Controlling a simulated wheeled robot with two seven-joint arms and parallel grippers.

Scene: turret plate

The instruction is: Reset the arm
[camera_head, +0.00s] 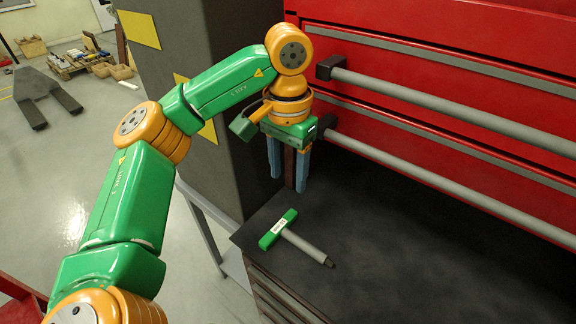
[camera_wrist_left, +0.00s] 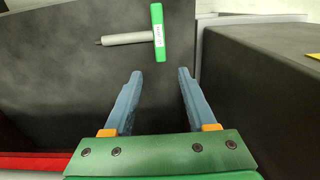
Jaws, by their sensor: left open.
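My left arm comes in from the left and reaches across to the far side of the dark bench top. My left gripper (camera_head: 288,188) points down with its two blue fingers apart and nothing between them. It also shows open and empty in the left wrist view (camera_wrist_left: 157,74). A T-shaped tool with a green bar handle (camera_head: 277,229) and a grey shaft lies on the bench, nearer the camera than the gripper and apart from it. The tool also shows in the left wrist view (camera_wrist_left: 158,33), beyond the fingertips. My right gripper is not in view.
A red cabinet with grey horizontal bars (camera_head: 440,110) stands along the back of the bench top (camera_head: 420,260). A dark grey pillar (camera_head: 235,150) stands close to the left of the gripper. The bench top right of the tool is clear.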

